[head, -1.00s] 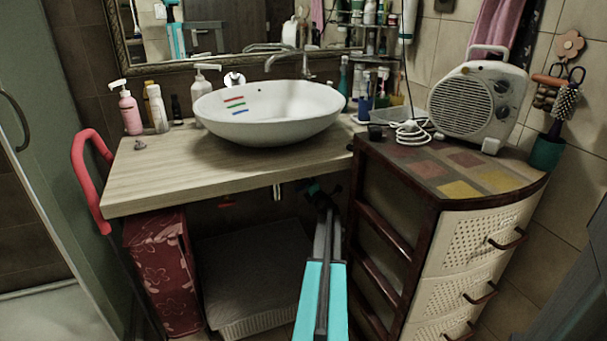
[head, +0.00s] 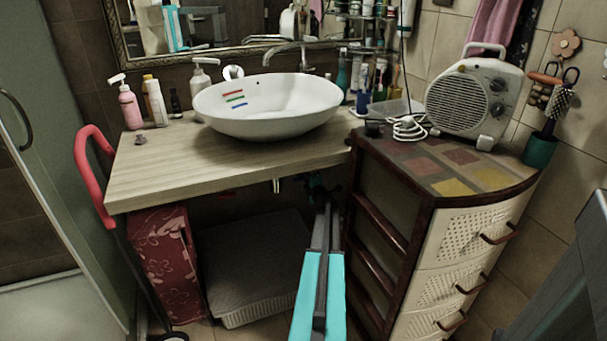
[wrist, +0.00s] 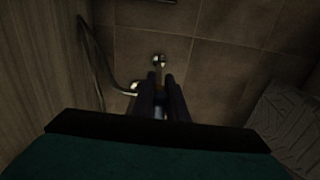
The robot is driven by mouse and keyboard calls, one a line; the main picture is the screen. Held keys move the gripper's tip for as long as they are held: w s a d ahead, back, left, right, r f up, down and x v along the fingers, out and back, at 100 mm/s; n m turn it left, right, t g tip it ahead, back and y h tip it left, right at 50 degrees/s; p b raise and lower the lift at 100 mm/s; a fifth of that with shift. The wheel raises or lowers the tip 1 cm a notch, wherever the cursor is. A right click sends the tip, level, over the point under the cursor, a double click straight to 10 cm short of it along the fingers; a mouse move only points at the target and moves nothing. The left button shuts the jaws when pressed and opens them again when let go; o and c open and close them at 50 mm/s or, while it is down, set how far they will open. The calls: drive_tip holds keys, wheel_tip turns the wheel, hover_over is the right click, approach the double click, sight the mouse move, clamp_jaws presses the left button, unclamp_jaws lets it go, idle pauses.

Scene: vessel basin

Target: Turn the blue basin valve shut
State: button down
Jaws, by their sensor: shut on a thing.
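My gripper (wrist: 161,78) reaches under the basin counter, and its two dark fingers are close together around a small blue piece. This blue piece is the blue basin valve (wrist: 159,98), mostly hidden between the fingers in the wrist view. In the head view my gripper (head: 322,188) is a dark shape in shadow beneath the counter, and the valve cannot be made out there. A chrome fitting (wrist: 158,61) is on the tiled wall just beyond the fingertips. The white basin (head: 268,112) stands on the counter above.
A curved hose (wrist: 103,65) hangs left of the fingers in the wrist view. The wooden counter (head: 150,180) is overhead. A drawer cabinet (head: 455,245) stands close right of my arm. A pale laundry box (head: 250,265) and a red flowered box (head: 165,260) stand left, below.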

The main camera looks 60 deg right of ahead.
drive_tip(key=shift+f, duration=0.1)
drive_tip(key=c, duration=1.8)
unclamp_jaws()
drive_tip(key=shift+o, duration=0.2)
drive_tip(key=shift+b, duration=0.35)
